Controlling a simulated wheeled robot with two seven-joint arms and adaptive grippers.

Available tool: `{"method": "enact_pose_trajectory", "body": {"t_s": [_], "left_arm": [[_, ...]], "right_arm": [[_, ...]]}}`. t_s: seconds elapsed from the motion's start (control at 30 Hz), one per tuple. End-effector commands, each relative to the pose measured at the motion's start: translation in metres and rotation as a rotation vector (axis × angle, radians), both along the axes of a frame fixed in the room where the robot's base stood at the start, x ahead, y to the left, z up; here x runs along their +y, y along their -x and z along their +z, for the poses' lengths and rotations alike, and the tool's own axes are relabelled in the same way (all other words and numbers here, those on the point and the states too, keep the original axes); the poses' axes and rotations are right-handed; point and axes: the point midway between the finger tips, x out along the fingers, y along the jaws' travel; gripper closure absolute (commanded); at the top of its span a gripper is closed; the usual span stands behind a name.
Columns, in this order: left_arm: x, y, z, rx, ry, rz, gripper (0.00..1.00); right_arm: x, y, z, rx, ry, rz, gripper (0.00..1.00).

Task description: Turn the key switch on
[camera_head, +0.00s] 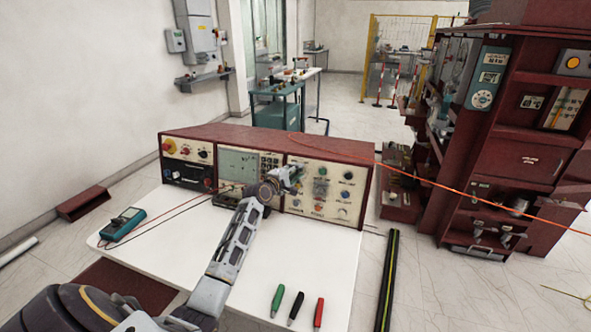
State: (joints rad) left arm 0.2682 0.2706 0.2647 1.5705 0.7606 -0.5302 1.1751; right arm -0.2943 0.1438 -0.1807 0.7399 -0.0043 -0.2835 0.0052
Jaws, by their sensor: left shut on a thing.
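The red-framed control console (228,132) stands at the back of the white table, its cream front panels carrying knobs, lamps and a screen. My left arm reaches across the table from the lower left. My left gripper (294,174) is at the upper left part of the console's right-hand panel (319,190). It is shut on a small part there, most likely the key switch, which the fingers hide. The key's angle cannot be seen. My right gripper is not in view.
A teal multimeter (123,222) with leads lies at the table's left. Green (277,299), black (296,307) and red (318,312) handled tools lie at the front. An orange cable (420,181) crosses in front of a dark red rack (520,130). The table's right part is clear.

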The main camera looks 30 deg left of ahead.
Motion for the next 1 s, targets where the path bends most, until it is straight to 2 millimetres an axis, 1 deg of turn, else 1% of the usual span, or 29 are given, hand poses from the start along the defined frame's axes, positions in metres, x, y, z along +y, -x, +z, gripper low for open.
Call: {"method": "enact_pose_trajectory", "body": {"t_s": [0.03, 0.1, 0.27, 0.7, 0.9, 1.0], "left_arm": [[0.001, 0.000, 0.005, 0.009, -0.043, -0.010, 0.96], [0.001, 0.000, 0.005, 0.024, -0.102, -0.025, 0.96], [0.001, 0.000, 0.006, 0.055, -0.230, -0.057, 0.96], [0.000, -0.001, 0.007, 0.130, -0.547, -0.136, 0.96], [0.000, -0.001, 0.007, 0.161, -0.676, -0.168, 0.96], [0.000, -0.001, 0.007, 0.174, -0.731, -0.182, 0.96]], "right_arm": [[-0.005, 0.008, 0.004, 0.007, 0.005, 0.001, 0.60], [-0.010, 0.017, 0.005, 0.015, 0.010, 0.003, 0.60], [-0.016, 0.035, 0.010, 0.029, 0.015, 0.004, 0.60], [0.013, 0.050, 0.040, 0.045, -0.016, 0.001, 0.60], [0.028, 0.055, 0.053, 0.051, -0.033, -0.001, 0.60], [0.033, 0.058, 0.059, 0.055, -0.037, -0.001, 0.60]]}}
